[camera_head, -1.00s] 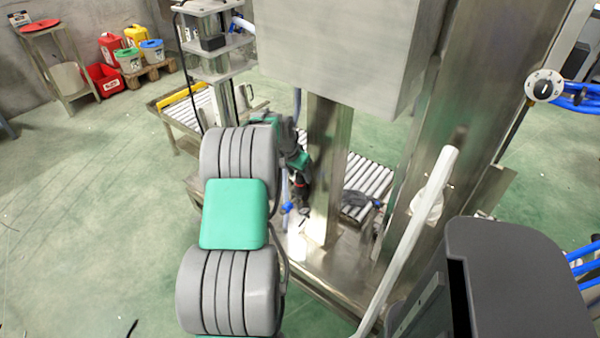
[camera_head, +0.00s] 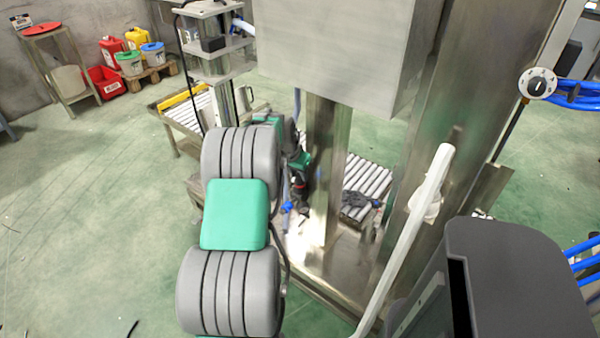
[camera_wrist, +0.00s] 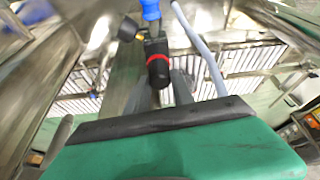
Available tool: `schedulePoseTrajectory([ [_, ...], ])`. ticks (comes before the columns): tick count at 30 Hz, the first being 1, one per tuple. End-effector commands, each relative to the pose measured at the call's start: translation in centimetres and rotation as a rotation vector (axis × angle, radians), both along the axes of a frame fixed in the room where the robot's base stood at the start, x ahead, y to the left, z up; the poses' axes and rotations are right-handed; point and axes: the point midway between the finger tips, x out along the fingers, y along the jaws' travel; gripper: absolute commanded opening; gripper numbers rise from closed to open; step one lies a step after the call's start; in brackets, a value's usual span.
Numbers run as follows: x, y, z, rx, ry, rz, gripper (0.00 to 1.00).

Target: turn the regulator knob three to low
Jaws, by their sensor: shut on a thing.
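A black cylinder with a red ring (camera_wrist: 158,66), below a blue fitting, shows at the top middle of the wrist view. The grey fingers of my gripper (camera_wrist: 161,88) reach toward it and flank its lower end; it appears to be between them. In the head view my gripper (camera_head: 301,180) is small, beside the steel post, and its fingertips are hard to make out. A round white dial with a black knob (camera_head: 538,84) is at the far right of the head view, well away from my gripper. I cannot read a number on either knob.
A thick steel post (camera_head: 325,190) stands just right of my gripper, under a large metal box (camera_head: 335,45). A roller conveyor (camera_head: 368,180) lies behind. A white lever (camera_head: 410,235) slants at the right. Blue hoses (camera_head: 580,95) hang by the dial.

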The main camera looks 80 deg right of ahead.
Motion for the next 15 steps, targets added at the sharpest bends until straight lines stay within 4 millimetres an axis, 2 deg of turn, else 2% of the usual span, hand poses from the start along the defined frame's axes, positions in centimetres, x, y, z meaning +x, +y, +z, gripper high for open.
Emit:
schedulePoseTrajectory([
  [2, -0.35, -0.23, 0.39, -0.012, -0.001, 0.054, 0.0],
  [15, -0.5, -0.04, 0.97, -0.021, -0.004, 0.05, 0.0],
])
